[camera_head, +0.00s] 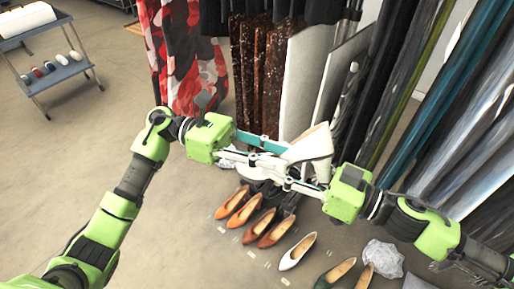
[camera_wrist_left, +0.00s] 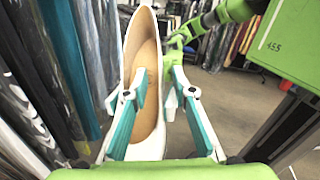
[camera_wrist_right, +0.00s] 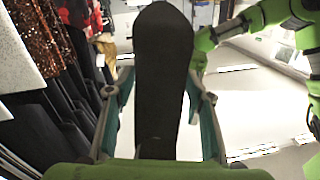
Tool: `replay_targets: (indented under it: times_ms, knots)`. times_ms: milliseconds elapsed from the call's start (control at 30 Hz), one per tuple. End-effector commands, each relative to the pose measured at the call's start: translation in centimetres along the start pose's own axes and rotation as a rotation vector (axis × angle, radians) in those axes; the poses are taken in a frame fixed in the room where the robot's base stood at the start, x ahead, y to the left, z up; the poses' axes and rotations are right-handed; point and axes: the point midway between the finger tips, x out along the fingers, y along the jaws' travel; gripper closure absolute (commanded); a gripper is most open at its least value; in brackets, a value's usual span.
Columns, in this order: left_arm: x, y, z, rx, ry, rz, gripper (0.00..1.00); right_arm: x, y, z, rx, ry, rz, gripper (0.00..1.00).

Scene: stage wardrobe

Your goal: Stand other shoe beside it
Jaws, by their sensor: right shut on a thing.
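A white shoe (camera_head: 312,147) with a tan insole is up in the air between my two grippers. My right gripper (camera_head: 290,181) is shut on it; in the right wrist view its dark sole (camera_wrist_right: 163,75) fills the space between the fingers. My left gripper (camera_head: 284,157) is open around the shoe; in the left wrist view the shoe's opening (camera_wrist_left: 147,85) lies between and behind the parted fingers. Whether these fingers touch it, I cannot tell. A matching white shoe (camera_head: 298,251) stands alone on the floor below.
Orange shoes (camera_head: 238,205) and brown shoes (camera_head: 268,228) stand left of the floor white shoe, green shoes (camera_head: 335,273) to its right. Crumpled white material (camera_head: 384,257) lies farther right. Hanging clothes (camera_head: 262,75) line the back. A grey cart (camera_head: 55,72) stands far left; the left floor is clear.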

Motion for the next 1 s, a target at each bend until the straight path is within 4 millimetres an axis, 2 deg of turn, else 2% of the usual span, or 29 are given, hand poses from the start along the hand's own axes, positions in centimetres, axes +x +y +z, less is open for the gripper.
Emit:
replay_targets:
  times_ms: [333,367,433,467,567,600,667,1000]
  knots:
    - [0.53,-0.02,0.00,0.000,0.000,0.000,0.76,0.02,-0.03,-0.09,-0.001,0.001,-0.001,0.79]
    - [0.53,-0.02,0.00,0.000,0.000,0.000,0.78,0.02,-0.03,-0.08,-0.001,0.001,-0.001,0.79]
    - [0.52,-0.02,0.00,0.000,0.000,0.000,0.96,0.02,-0.03,-0.09,-0.001,0.001,-0.001,0.79]
    - [0.52,-0.02,0.00,0.000,0.000,0.000,1.00,0.02,-0.03,-0.09,-0.001,0.001,-0.001,0.79]
    - [0.50,-0.01,0.00,0.000,0.000,0.000,1.00,0.02,-0.03,-0.09,-0.001,0.001,-0.001,0.79]
    - [0.50,-0.01,0.08,0.001,-0.001,0.000,1.00,0.02,-0.03,-0.09,-0.001,0.001,-0.001,0.49]
    - [0.49,-0.01,0.08,0.001,-0.001,0.000,1.00,0.02,-0.03,-0.09,0.000,0.001,-0.001,0.33]
    - [0.49,-0.02,0.08,0.001,-0.001,0.000,1.00,-0.02,-0.01,-0.03,0.000,0.000,0.000,0.32]
